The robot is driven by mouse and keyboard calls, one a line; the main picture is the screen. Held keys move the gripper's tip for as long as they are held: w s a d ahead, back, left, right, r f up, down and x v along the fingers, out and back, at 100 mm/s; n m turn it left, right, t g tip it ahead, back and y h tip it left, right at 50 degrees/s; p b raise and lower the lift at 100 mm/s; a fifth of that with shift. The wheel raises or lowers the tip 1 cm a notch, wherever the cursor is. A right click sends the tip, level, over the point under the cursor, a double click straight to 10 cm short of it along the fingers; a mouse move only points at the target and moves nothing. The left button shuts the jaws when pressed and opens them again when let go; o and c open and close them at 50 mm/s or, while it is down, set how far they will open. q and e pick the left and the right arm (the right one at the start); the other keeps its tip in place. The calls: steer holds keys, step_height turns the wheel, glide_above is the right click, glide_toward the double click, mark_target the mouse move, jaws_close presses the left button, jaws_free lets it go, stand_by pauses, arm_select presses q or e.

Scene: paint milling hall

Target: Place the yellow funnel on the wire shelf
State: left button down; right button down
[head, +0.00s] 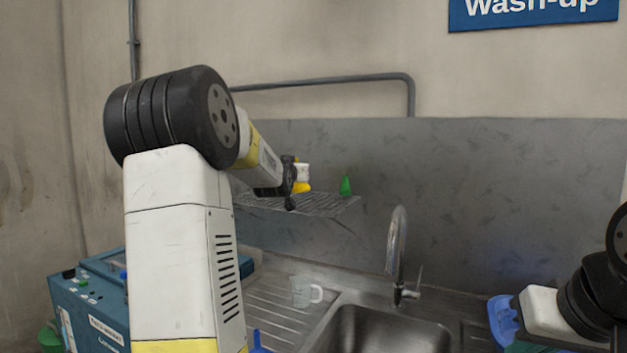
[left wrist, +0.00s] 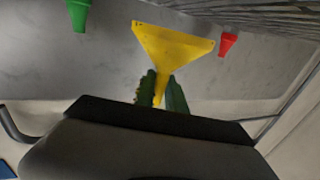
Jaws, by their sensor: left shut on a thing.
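My left gripper (left wrist: 161,88) is shut on the narrow spout of the yellow funnel (left wrist: 172,45), whose wide mouth points away from the fingers. The wire shelf also shows at the top right of the left wrist view (left wrist: 270,18). I cannot tell whether the funnel's rim touches the shelf. My right gripper cannot be made out; only part of the right arm shows at the lower right.
A green funnel (head: 346,186) stands on the shelf to the right of my gripper. A red funnel (left wrist: 228,44) shows in the left wrist view. Below are a clear jug (head: 302,292) on the drainer, a tap (head: 398,255) and a sink (head: 385,330). A blue item (head: 503,318) is at right.

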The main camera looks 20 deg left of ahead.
arm_select(q)
steer(key=shift+w+a+f, duration=0.1)
steer(key=shift+w+a, duration=0.65)
steer(key=shift+f, duration=1.75)
steer(key=shift+f, duration=0.1)
steer(key=c, duration=1.4)
jaws_free()
steer(key=shift+o, duration=0.2)
